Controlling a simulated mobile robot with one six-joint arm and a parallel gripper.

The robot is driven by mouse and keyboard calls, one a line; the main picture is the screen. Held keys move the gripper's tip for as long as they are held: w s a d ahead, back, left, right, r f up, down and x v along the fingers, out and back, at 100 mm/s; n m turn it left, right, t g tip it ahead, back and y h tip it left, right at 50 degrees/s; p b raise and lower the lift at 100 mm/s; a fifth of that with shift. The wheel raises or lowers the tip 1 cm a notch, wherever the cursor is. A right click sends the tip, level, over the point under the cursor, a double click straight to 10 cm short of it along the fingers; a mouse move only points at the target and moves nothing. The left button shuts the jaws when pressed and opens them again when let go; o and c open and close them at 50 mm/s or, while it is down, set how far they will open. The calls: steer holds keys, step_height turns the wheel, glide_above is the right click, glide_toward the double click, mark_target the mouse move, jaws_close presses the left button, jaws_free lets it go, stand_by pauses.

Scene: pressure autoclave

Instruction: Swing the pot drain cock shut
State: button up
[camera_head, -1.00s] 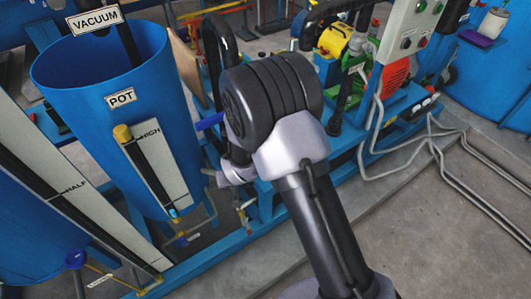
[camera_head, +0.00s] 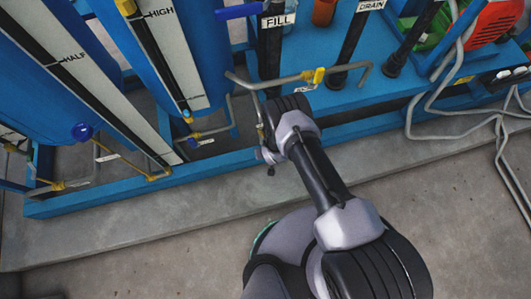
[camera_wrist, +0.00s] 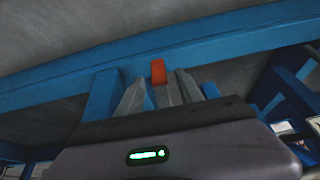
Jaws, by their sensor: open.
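The blue pot (camera_head: 178,50) hangs at the upper left of the head view, with its white HIGH level strip. A short pipe with a small valve (camera_head: 192,142) and a white tag runs below it. In the wrist view my gripper (camera_wrist: 160,82) is open, its two grey fingers pointing away from the camera. A small orange-red piece (camera_wrist: 158,72) shows between the fingertips, in front of the blue frame. It looks like a cock handle, but I cannot tell whether the fingers touch it. In the head view my wrist hides the gripper's fingertips.
A blue base frame (camera_head: 105,193) runs along the concrete floor. A grey pipe with a yellow valve (camera_head: 319,76) crosses above my wrist. FILL (camera_head: 277,20) and DRAIN (camera_head: 371,5) labels stand at the top. Bare floor (camera_head: 130,250) is clear in front; hoses lie at right.

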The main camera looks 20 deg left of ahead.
steer(key=shift+b+x, duration=0.5)
steer(key=shift+x, duration=0.9)
steer(key=shift+c, duration=0.2)
jaws_close()
